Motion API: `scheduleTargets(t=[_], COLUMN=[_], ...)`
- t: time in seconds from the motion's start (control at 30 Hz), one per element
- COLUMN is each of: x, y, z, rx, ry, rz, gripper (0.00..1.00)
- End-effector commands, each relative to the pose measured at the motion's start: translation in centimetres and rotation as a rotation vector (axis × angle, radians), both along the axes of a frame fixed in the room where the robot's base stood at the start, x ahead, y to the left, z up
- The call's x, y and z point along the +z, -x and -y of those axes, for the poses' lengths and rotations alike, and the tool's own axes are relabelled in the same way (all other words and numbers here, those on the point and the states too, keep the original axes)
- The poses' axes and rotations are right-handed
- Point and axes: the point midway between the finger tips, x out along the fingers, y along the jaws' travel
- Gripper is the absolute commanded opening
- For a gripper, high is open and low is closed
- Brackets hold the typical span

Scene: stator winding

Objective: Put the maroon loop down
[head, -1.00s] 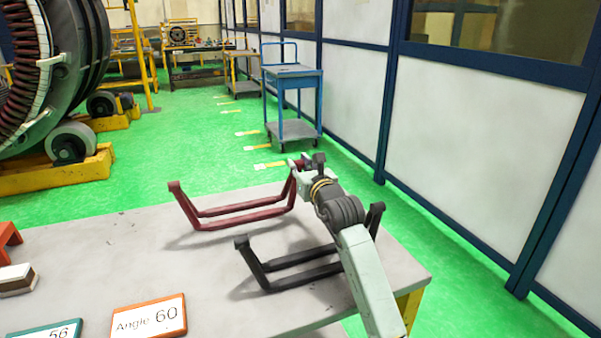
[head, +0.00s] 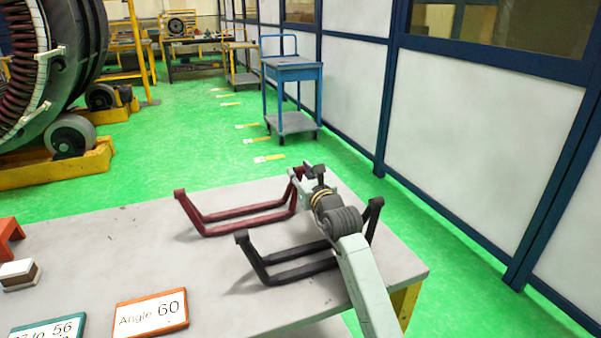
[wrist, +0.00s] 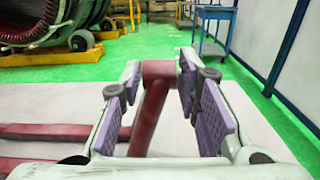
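The maroon loop (head: 245,215) is a bent bar frame with raised ends, low over the back right of the grey table (head: 110,250). I cannot tell whether it touches the tabletop. My gripper (head: 305,175) is at its right raised end, partly hidden behind my own wrist. In the wrist view, the purple finger pads of my gripper (wrist: 160,80) stand on both sides of the raised end of the maroon loop (wrist: 150,110) and appear closed on it. A black loop (head: 300,270) lies nearer on the table, partly behind my arm.
An orange-framed "Angle 60" card (head: 150,314) and a teal-framed card (head: 48,328) lie at the front. A small white-and-brown block (head: 20,274) and a red bracket (head: 8,238) are at the left. The middle of the table is clear. A blue cart (head: 292,90) stands beyond.

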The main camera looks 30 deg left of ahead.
Motion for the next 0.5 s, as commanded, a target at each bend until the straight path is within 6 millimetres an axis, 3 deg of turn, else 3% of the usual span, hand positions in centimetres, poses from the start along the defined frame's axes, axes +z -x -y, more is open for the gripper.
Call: scheduleTargets(t=[0.13,0.5], x=[0.08,0.70], y=[0.00,0.01], z=[0.02,0.03], rx=[0.000,0.000], ry=[-0.001,-0.001], rz=[0.001,0.003], gripper=[0.42,0.43])
